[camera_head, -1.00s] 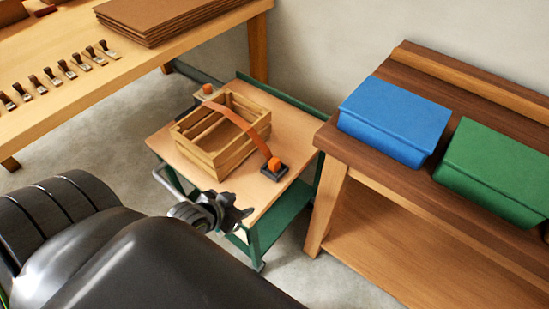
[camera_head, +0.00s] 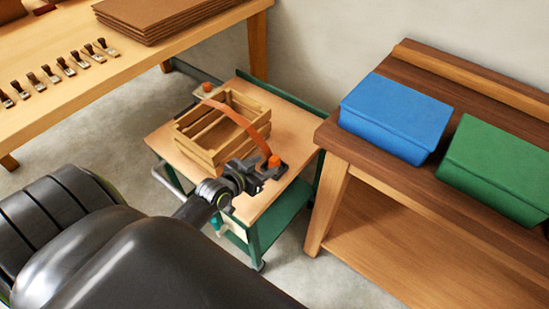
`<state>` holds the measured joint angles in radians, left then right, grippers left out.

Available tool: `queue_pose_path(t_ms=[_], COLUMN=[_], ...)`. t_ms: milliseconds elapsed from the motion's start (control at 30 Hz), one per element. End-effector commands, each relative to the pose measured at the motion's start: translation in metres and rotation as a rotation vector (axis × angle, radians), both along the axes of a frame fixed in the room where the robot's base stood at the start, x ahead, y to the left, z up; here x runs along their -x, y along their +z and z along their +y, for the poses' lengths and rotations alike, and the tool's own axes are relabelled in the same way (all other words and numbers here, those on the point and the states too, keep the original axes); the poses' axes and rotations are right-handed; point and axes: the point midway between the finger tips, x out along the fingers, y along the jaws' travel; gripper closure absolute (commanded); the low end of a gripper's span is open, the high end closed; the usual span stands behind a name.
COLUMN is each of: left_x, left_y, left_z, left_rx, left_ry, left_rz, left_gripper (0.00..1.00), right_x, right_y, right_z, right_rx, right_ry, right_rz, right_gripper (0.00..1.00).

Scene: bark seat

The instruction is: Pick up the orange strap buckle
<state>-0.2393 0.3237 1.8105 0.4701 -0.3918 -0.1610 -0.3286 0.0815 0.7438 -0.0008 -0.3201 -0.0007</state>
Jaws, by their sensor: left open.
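The orange strap buckle (camera_head: 274,161) is a small orange block at the front right end of an orange strap (camera_head: 240,118). The strap arches over a wooden slatted crate (camera_head: 208,155) on a small cart (camera_head: 292,132). My left gripper (camera_head: 265,170) is open and right at the buckle, its fingers overlapping the dark base under it in this view. I cannot tell whether the fingers touch the buckle. The dark base is partly hidden by the gripper. My right gripper does not show.
A second orange piece (camera_head: 207,87) sits at the strap's far end. A wooden bench with a blue box (camera_head: 394,118) and a green box (camera_head: 497,170) stands to the right. A workbench (camera_head: 110,60) with brown sheets and several small tools stands at the left back.

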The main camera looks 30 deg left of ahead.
Motion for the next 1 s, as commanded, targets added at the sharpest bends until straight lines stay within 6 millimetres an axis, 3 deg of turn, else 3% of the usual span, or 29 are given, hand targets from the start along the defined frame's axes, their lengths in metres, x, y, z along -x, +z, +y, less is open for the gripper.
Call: queue_pose_path(t_ms=[100,367,633,1000], left_x=[-0.018,-0.034,-0.070,-0.077], left_y=[-0.008,-0.013,-0.024,-0.027], left_z=[-0.001,-0.003,-0.004,-0.005], left_rx=[0.001,0.001,0.000,0.000], left_ry=[0.000,-0.001,0.000,0.000], left_rz=[0.000,0.000,0.000,0.001], left_gripper=[0.51,0.51,0.51,0.52], right_x=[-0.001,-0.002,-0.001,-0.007], right_y=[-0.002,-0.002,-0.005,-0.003], right_z=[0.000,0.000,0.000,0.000], right_rx=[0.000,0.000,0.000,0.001], right_ry=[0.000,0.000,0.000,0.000], right_rz=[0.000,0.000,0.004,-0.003], right_gripper=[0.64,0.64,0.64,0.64])
